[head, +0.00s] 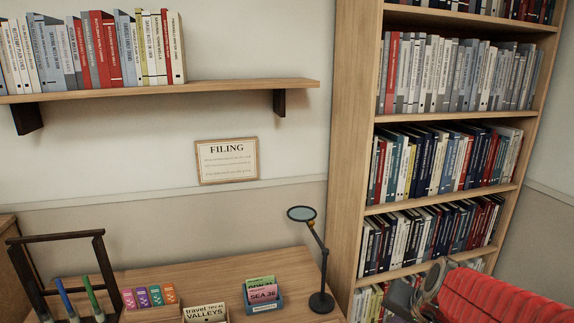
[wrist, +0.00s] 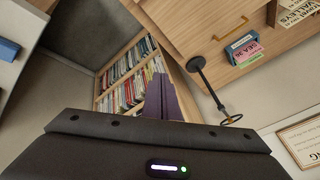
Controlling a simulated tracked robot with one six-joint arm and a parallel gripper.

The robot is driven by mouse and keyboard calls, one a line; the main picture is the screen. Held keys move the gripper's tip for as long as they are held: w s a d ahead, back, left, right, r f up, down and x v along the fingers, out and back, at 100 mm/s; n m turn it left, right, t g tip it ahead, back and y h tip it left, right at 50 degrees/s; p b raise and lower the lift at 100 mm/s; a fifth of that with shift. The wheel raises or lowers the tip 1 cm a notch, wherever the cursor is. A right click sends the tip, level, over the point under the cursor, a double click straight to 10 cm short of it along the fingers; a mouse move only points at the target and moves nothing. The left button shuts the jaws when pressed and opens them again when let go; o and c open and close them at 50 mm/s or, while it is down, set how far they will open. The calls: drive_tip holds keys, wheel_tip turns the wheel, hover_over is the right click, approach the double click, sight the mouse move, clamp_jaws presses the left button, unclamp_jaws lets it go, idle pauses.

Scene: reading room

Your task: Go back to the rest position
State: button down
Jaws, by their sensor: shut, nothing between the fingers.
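My gripper (wrist: 163,97) shows in the wrist view as purple fingers close together, with nothing between them. It is in the air, with the bookcase behind it and no object touching it. In the head view my arm comes in at the lower right, in front of the bookcase (head: 350,130); the fingertips cannot be made out clearly there. The desk (head: 240,272) is at the bottom of the head view, left of my arm.
A magnifier on a jointed stand (head: 321,302) stands at the desk's right side. A blue box of cards (head: 264,306), a box marked VALLEYS (head: 205,313) and a dark frame (head: 62,238) are left of it. A shelf (head: 200,88) and FILING sign (head: 227,161) are on the wall.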

drive_tip(key=s+a+r+n, duration=0.3)
drive_tip(key=s+a, duration=0.1)
drive_tip(key=s, duration=0.3)
drive_tip(key=s+a+r+n, duration=0.3)
drive_tip(key=s+a, duration=0.1)
drive_tip(key=s, duration=0.4)
drive_tip(key=shift+s+a+r+n, duration=0.15)
drive_tip(key=shift+s+n, duration=0.15)
drive_tip(key=shift+n, duration=0.1)
idle(6.1)
